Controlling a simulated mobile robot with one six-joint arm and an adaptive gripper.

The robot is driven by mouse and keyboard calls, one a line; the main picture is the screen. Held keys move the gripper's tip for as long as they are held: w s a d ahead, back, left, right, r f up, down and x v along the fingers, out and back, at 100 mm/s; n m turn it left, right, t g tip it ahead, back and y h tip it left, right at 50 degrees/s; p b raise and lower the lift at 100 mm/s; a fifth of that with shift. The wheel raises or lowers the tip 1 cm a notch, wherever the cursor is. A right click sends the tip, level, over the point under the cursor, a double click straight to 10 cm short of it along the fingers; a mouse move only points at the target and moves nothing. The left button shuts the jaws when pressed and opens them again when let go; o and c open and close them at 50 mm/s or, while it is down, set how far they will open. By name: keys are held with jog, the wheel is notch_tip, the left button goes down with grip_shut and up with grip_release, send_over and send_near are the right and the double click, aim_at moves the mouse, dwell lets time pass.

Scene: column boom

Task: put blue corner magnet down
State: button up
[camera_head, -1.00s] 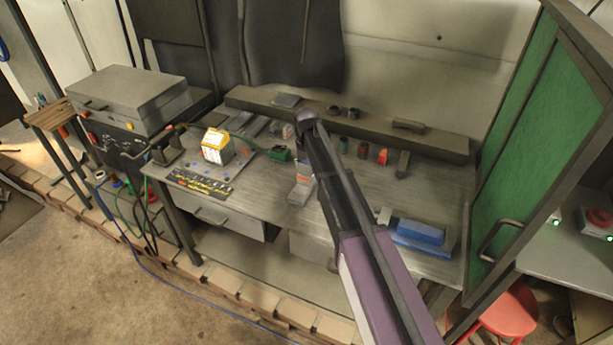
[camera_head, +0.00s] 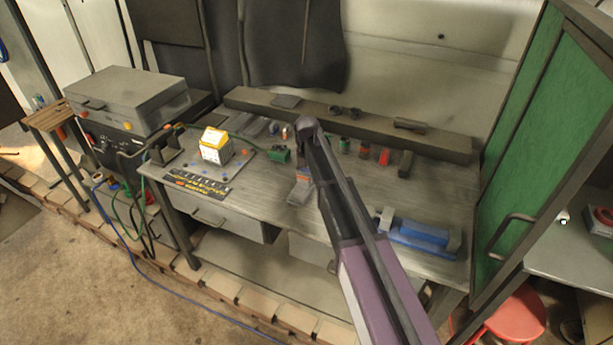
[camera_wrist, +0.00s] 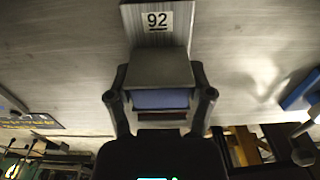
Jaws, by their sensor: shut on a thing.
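In the wrist view, my gripper (camera_wrist: 160,75) is shut with one finger on each side of a block with a grey upper face and a blue face below, which I take as the blue corner magnet (camera_wrist: 160,99). The block is over or at the grey bench top; whether it touches the surface cannot be told. A grey piece with a "92" label (camera_wrist: 157,20) lies just beyond it, overlapping it in the picture.
A green cabinet door (camera_head: 530,150) stands at right. The bench middle is fairly clear.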

aim_at(307, 170)
jog(key=shift+f, duration=0.15)
jog(key=o, duration=1.3)
notch_tip(307, 170, up, 12)
jog(key=p, duration=1.2)
jog(key=shift+d, duration=0.1)
dwell(0.3)
